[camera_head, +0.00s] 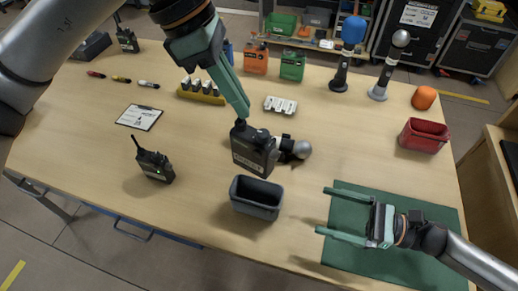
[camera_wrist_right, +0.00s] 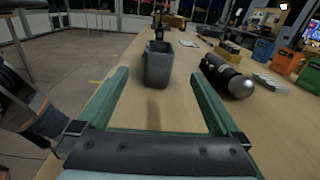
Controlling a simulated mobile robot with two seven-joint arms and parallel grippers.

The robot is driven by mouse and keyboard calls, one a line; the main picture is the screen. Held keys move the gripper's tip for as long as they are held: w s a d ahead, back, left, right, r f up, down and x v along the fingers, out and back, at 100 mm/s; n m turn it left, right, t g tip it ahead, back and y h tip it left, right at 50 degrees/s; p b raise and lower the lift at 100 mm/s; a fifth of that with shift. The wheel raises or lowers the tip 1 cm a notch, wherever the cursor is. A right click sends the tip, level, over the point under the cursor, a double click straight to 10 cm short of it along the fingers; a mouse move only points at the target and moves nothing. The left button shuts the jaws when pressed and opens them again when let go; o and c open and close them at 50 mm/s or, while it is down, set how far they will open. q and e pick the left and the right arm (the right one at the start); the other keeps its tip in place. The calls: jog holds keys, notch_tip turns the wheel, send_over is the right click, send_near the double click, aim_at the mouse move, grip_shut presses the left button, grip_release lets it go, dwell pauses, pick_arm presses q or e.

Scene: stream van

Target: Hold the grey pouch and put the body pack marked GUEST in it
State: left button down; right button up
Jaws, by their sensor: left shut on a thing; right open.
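The grey pouch (camera_head: 256,208) stands upright and open-topped near the table's front edge. My left gripper (camera_head: 242,115) is shut on a dark body pack (camera_head: 252,155), held upright just behind and above the pouch; its marking is too small to read. My right gripper (camera_head: 323,210) is open and empty to the right of the pouch, pointing at it. In the right wrist view the pouch (camera_wrist_right: 158,68) is ahead between the open fingers, apart from them. Another body pack (camera_head: 153,164) with a green light is to the left, and one (camera_head: 127,40) is at the back left.
A microphone (camera_head: 300,149) lies just behind the held pack. A green mat (camera_head: 400,270) is under my right gripper, and a red bin (camera_head: 423,136) stands at right. A labelled card (camera_head: 139,117) lies at left.

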aim_at(242, 164)
jog(key=x, duration=1.1)
jog(key=shift+a, duration=0.1)
jog(key=shift+c, duration=0.4)
jog(key=c, duration=1.2)
pick_arm(q)
jog(key=f+n, duration=0.1)
jog(key=f, duration=0.4)
jog(key=f+n+t, duration=0.1)
jog(key=f+n, duration=0.1)
jog(key=f, duration=0.4)
jog(key=shift+s+a+f, duration=0.15)
jog(key=shift+s+f, duration=0.05)
jog(key=shift+f, duration=2.3)
